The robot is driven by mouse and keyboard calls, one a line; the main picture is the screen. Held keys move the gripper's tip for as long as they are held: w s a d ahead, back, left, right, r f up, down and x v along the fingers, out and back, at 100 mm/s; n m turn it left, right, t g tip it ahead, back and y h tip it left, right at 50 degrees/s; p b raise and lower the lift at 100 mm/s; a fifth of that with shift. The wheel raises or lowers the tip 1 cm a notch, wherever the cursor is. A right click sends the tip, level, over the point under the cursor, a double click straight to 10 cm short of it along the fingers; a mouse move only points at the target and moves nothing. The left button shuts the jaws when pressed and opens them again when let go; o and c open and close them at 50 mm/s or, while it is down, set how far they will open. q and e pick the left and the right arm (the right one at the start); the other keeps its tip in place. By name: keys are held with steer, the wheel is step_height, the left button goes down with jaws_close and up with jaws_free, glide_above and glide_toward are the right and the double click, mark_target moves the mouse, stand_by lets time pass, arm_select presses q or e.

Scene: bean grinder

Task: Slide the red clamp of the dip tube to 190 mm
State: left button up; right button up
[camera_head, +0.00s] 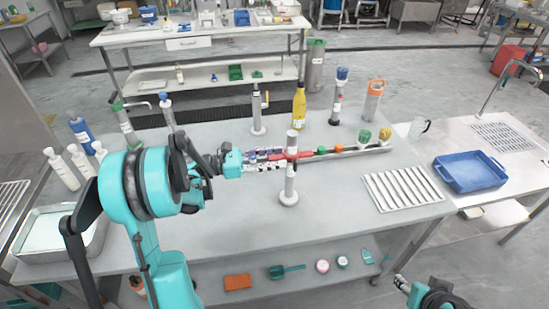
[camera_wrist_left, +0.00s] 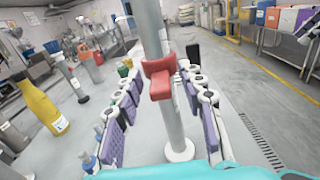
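The red clamp (camera_wrist_left: 160,82) sits around the upright pale dip tube (camera_wrist_left: 172,125), which stands on a round white base. In the head view the clamp (camera_head: 305,154) shows as red at the tube (camera_head: 290,181), partly hidden by my fingers. My left gripper (camera_head: 279,160) reaches in from the left at clamp height. In the left wrist view its two purple-padded fingers (camera_wrist_left: 158,76) stand apart on either side of the tube and clamp, with visible gaps. Scale marks on the tube are too small to read. My right gripper (camera_head: 402,284) is low at the right, away from the tube.
Behind the tube stand a grey post (camera_head: 257,112) and a yellow bottle (camera_head: 299,108). A long bar (camera_head: 360,150) carries coloured fittings to the right. A ribbed mat (camera_head: 403,190) and blue tray (camera_head: 468,171) lie right. The tabletop before the tube is clear.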

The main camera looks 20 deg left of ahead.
arm_select(q)
jaws_close()
step_height(320, 180, down, 4)
steer(key=b, duration=0.3)
jaws_free()
steer(key=shift+a, duration=0.15)
steer(key=v, duration=1.1)
steer(key=shift+s+a, duration=0.25)
steer(key=shift+s, duration=0.05)
